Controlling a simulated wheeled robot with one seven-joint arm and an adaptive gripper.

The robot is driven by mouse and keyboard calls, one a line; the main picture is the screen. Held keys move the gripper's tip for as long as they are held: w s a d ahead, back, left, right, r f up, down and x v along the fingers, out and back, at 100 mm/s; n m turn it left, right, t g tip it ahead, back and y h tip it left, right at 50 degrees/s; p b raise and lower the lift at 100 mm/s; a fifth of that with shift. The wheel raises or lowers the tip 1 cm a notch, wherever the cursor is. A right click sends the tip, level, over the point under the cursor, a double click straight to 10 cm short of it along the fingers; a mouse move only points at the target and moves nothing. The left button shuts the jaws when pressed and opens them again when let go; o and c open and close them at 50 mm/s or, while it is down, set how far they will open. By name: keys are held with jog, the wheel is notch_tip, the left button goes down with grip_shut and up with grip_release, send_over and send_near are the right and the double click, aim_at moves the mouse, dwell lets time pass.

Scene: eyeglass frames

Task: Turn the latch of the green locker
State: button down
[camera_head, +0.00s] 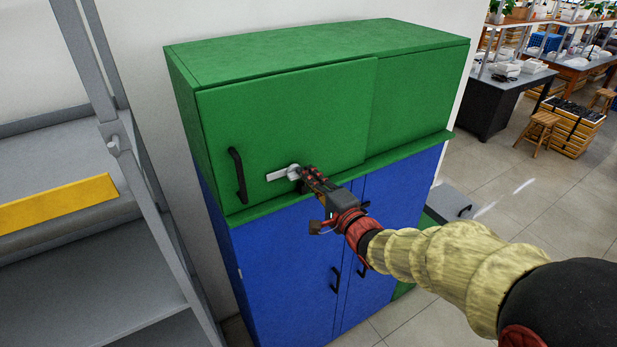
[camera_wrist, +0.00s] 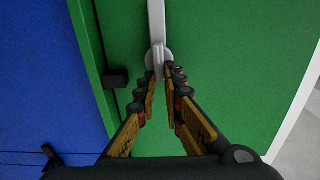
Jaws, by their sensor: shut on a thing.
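The green locker (camera_head: 320,110) is the upper part of a cabinet, and its front door looks closed. A light grey latch (camera_head: 280,174) with a round base lies nearly level on the door, its bar pointing left. A black handle (camera_head: 237,175) is to its left. My gripper (camera_head: 302,175) reaches in from the lower right and is shut at the latch's right end. In the wrist view the latch (camera_wrist: 157,30) runs up from between the fingertips of my gripper (camera_wrist: 160,72). The fingertips hide part of the latch's base.
Blue doors (camera_head: 290,275) with black handles are below, under a protruding green ledge (camera_head: 405,147). A grey shelf rack (camera_head: 110,210) with a yellow strip stands close on the left. Tables and stools (camera_head: 541,130) are far right, with open floor before them.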

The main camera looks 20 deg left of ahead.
jog(key=shift+f, duration=0.1)
jog(key=c, duration=2)
grip_release()
jog(key=shift+o, duration=0.5)
jog(key=v, duration=1.2)
